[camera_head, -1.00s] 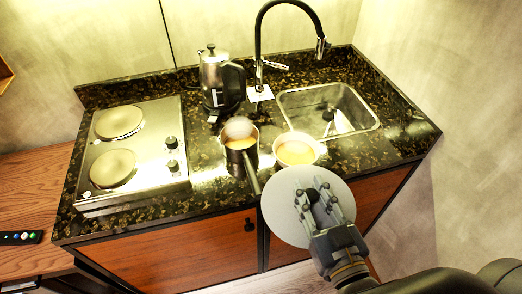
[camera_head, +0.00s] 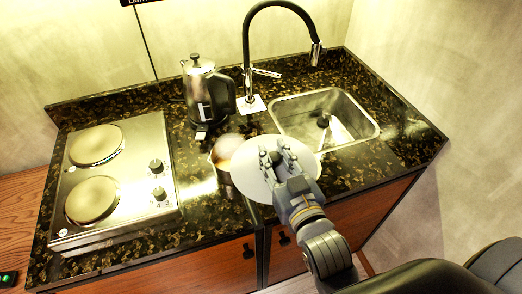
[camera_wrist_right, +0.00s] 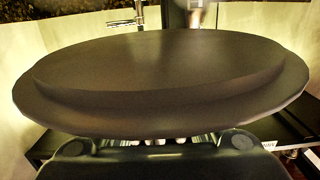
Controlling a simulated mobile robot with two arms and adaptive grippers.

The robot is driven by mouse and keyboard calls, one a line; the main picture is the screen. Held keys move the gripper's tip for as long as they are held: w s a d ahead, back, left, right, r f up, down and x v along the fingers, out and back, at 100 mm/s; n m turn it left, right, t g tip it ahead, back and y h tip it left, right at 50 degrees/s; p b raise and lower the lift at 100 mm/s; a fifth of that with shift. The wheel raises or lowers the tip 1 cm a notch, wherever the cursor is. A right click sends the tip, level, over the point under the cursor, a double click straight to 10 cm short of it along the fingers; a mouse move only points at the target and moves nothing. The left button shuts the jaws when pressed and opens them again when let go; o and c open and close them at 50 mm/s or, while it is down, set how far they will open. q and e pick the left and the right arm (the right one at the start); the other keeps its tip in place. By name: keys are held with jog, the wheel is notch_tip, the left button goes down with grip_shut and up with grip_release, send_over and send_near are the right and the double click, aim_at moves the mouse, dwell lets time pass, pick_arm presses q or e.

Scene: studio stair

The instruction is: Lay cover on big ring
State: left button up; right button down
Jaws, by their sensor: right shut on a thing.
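The cover (camera_head: 250,180) is a pale round disc in the head view. My right gripper (camera_head: 277,158) is shut on it and holds it raised over the front of the counter. In the wrist view the cover (camera_wrist_right: 160,70) looks dark and fills most of the picture above the gripper. The hob's far ring (camera_head: 95,145) and near ring (camera_head: 91,201) lie to the left, both bare. The far ring looks slightly larger. The cover is well to the right of both rings, apart from them. My left gripper is not in view.
A pot (camera_head: 223,179) is partly hidden by the cover. The bowl of yellow-orange liquid seen earlier is hidden. A kettle (camera_head: 208,95) stands behind, near the tall black tap (camera_head: 246,70). The sink (camera_head: 290,119) is at the right. The hob knobs (camera_head: 156,166) stand up beside the rings.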

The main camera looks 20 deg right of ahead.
aim_at(257, 139)
jog(key=w, duration=0.3)
jog(key=w+a+p, duration=0.1)
jog(key=w, duration=0.2)
jog(key=shift+a+f, duration=0.1)
jog(key=shift+w+f, duration=0.1)
jog(key=shift+f, duration=0.1)
notch_tip(257, 139, down, 2)
jog(key=shift+f+p, duration=0.2)
jog(key=shift+p, duration=0.25)
jog(key=shift+f, duration=0.8)
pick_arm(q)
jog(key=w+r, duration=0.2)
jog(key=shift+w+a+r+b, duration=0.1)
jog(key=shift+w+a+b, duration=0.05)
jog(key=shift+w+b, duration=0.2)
pick_arm(e)
jog(key=shift+f, duration=0.25)
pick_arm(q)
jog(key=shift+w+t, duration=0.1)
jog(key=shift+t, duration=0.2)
pick_arm(e)
jog(key=c, duration=1.3)
grip_release()
